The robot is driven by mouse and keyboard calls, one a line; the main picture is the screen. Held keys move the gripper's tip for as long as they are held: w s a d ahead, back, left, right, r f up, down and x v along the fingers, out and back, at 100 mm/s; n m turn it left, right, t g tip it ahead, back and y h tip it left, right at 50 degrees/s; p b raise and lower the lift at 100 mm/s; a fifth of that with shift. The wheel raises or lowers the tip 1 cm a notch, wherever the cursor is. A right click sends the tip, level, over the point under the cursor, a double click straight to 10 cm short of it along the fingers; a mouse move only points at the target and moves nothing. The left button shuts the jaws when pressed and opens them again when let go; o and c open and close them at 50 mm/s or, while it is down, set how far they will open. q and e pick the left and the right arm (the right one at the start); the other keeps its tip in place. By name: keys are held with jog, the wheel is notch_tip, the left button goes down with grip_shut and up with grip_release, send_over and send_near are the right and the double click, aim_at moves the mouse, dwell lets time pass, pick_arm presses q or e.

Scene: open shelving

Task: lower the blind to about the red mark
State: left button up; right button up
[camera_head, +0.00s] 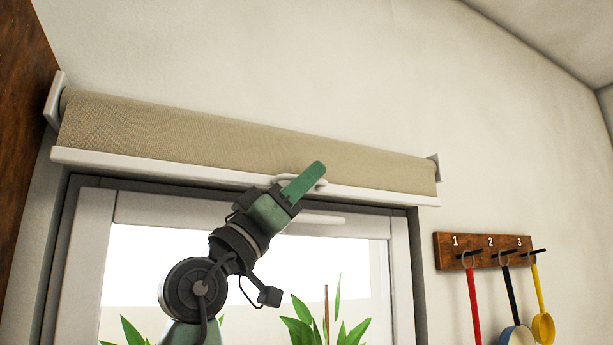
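The beige blind (240,137) is rolled up on its roller above the window, with a white bottom bar (150,162) along its lower edge. A small white handle (322,184) sits on the bar right of the middle. My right gripper (309,175) reaches up to the handle, and its green fingers overlap the handle and part of the blind. The fingers show as one shape from the side, so I cannot tell whether they are closed on the handle. My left gripper is not in view. I do not see a clear red mark.
The window frame (402,280) is below the blind, with green plants (300,325) behind the glass. A wooden rack (480,249) numbered 1 to 3 hangs on the right wall with utensils on hooks. A dark wooden panel (22,110) stands at the left edge.

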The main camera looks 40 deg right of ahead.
grip_shut()
dwell(1.4)
